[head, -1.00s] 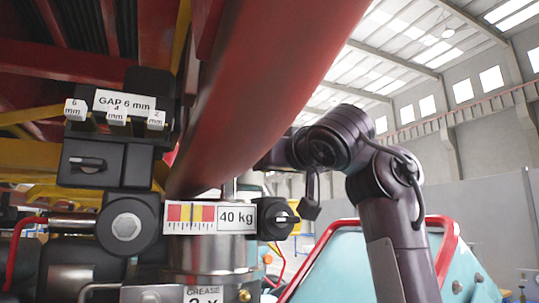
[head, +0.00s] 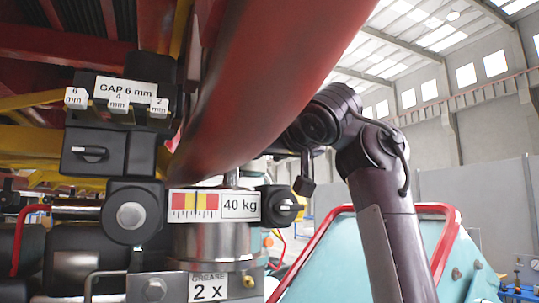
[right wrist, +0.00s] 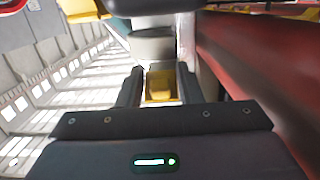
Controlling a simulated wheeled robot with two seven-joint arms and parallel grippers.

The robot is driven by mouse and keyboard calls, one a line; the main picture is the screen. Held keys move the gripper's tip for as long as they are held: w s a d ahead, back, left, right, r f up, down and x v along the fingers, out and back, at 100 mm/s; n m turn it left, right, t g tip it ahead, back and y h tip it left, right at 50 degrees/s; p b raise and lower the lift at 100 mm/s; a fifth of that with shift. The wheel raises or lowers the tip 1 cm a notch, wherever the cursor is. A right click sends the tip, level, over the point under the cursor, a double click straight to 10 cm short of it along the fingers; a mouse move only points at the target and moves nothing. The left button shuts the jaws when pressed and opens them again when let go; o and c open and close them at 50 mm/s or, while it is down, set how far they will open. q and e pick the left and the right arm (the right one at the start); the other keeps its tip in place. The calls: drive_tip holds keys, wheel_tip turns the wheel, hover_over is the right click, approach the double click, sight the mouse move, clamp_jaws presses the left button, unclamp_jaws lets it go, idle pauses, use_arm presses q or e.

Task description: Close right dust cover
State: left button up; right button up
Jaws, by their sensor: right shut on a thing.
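My right arm (head: 385,200) rises at the right of the head view, and its wrist bends left behind the red tube. The tube hides my right gripper there. In the right wrist view, my right gripper (right wrist: 158,88) has its two dark fingers on either side of a yellow part (right wrist: 160,86) and is shut on it. A grey, rounded piece (right wrist: 152,45) lies just beyond the fingertips. I cannot tell for certain which part is the right dust cover. My left gripper is not in view.
The thick red tube (head: 260,80) runs close beside my right wrist. Below it are a dark block with a "GAP 6 mm" label (head: 125,92), a coloured gauge marked "40 kg" (head: 240,207) and a metal cylinder (head: 212,243). A light-blue, red-edged body (head: 335,262) stands behind my arm.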

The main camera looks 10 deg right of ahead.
drive_tip(key=shift+s+d+r+g+h, duration=0.1)
drive_tip(key=shift+r+g+h, duration=0.35)
drive_tip(key=shift+g, duration=0.55)
drive_tip(key=shift+s+r+g+h, duration=0.1)
drive_tip(key=shift+r+g+h, duration=0.15)
drive_tip(key=shift+r+g, duration=0.55)
drive_tip(key=shift+f+g, duration=0.25)
drive_tip(key=shift+g, duration=0.05)
drive_tip(key=o, duration=0.6)
drive_tip(key=shift+f, duration=0.1)
drive_tip(key=shift+o, duration=0.3)
drive_tip(key=shift+w, duration=0.15)
drive_tip(key=shift+f, duration=0.1)
